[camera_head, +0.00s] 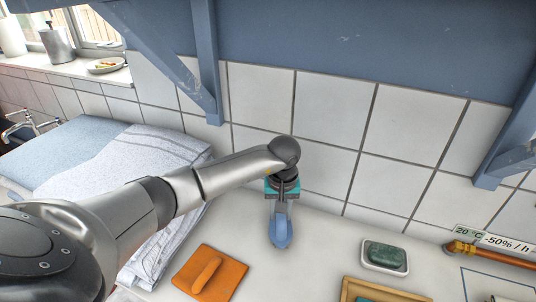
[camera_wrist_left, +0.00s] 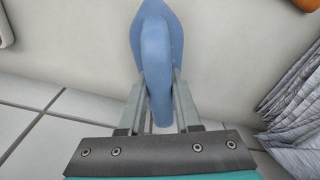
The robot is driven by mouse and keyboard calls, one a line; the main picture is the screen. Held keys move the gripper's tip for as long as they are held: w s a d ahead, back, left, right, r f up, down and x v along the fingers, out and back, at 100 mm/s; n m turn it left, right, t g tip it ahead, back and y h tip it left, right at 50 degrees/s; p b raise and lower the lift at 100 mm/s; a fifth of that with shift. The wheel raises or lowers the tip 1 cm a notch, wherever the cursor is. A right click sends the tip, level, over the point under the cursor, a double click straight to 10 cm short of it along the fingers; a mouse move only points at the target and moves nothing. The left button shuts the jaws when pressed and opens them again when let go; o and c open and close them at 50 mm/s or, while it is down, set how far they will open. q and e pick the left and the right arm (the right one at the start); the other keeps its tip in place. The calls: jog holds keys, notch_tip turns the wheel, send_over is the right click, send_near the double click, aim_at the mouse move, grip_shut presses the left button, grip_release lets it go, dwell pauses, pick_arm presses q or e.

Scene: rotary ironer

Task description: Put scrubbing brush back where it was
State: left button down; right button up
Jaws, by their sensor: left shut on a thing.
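The scrubbing brush (camera_head: 281,232) is blue and has a rounded handle with a pointed end. My left gripper (camera_head: 283,197) is shut on it, over the white counter (camera_head: 318,262) close to the tiled wall. In the left wrist view, the blue brush (camera_wrist_left: 154,50) sits between the two grey fingers of the gripper (camera_wrist_left: 158,105). The brush's underside is hidden, so I cannot tell whether it touches the counter. My right gripper is not in view.
An orange block with a handle (camera_head: 210,274) lies left of the brush. Folded cloths (camera_head: 130,160) lie farther left. A dish holding green soap (camera_head: 385,256), a wooden-rimmed tray (camera_head: 347,290) and a copper pipe (camera_head: 490,254) are to the right. Blue brackets (camera_head: 206,65) hang above.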

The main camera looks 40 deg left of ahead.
pick_arm(q)
jog(key=c, duration=0.6)
grip_release()
jog(key=shift+f, duration=0.1)
jog(key=shift+r+p, duration=0.45)
jog(key=r, duration=0.7)
jog(key=s+r, duration=0.1)
jog(key=r, duration=0.3)
jog(key=shift+d, duration=0.3)
jog(key=shift+r, duration=0.45)
